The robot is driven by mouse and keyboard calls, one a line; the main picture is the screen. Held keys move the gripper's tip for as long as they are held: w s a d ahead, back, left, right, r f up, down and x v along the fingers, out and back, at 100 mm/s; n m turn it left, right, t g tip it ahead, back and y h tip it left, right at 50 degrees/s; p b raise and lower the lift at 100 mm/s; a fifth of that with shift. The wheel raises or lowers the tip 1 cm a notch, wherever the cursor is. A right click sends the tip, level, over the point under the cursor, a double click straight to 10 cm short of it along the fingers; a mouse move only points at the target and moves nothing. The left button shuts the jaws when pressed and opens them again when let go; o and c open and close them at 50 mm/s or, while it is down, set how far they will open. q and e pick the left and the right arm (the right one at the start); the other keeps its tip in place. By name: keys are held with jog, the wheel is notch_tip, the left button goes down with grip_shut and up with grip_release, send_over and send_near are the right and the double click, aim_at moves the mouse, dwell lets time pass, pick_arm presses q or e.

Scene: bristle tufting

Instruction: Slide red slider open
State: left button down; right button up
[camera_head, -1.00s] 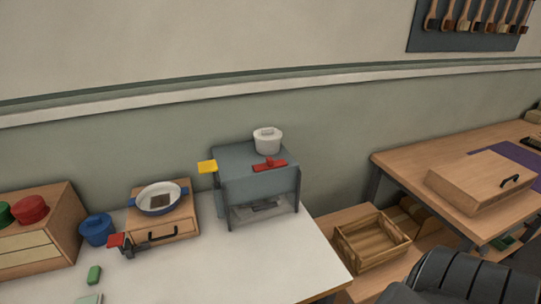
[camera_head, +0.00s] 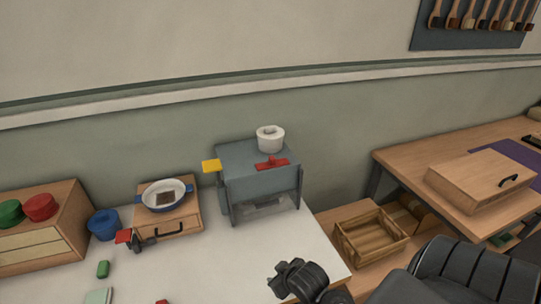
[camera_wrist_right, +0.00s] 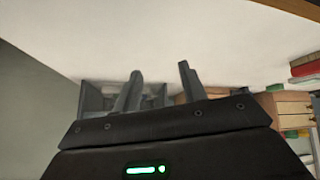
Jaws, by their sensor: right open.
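The red slider (camera_head: 272,163) sits on the front top edge of a grey box-shaped machine (camera_head: 262,185), which stands at the back of the white table. My right gripper (camera_head: 283,273) is low in the head view, over the front right part of the table. It is well in front of the machine and apart from the slider. In the right wrist view its two fingers (camera_wrist_right: 158,86) are spread with nothing between them. A grey boxy shape (camera_wrist_right: 93,98) shows behind them; the slider cannot be made out there. My left gripper is not in view.
A white round container (camera_head: 270,139) stands on the machine behind the slider, and a yellow tab (camera_head: 211,166) juts from its left side. A drawer box with a pan (camera_head: 164,195) is at left. A wooden crate (camera_head: 371,236) is at right. The table's middle is clear.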

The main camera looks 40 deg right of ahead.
jog(key=w+d+r+m+t+h, duration=0.1)
jog(key=w+d+r+t, duration=0.2)
jog(key=w+d+r, duration=0.3)
jog(key=w+d+r+m+t+h, duration=0.1)
jog(key=w+d+r+t, duration=0.2)
jog(key=w, duration=0.5)
jog(key=m+t+h, duration=0.3)
send_near(274, 160)
jog(key=w, duration=0.2)
jog(key=p+x, duration=0.1)
jog(key=x, duration=0.5)
jog(key=p+x, duration=0.1)
jog(key=x, duration=0.3)
jog(key=shift+s+d+p, duration=0.1)
jog(key=shift+d+p, duration=0.2)
jog(key=shift+p, duration=0.05)
jog(key=shift+w+d+f, duration=0.1)
jog(key=shift+w+d, duration=0.1)
jog(key=shift+w, duration=0.5)
grip_shut()
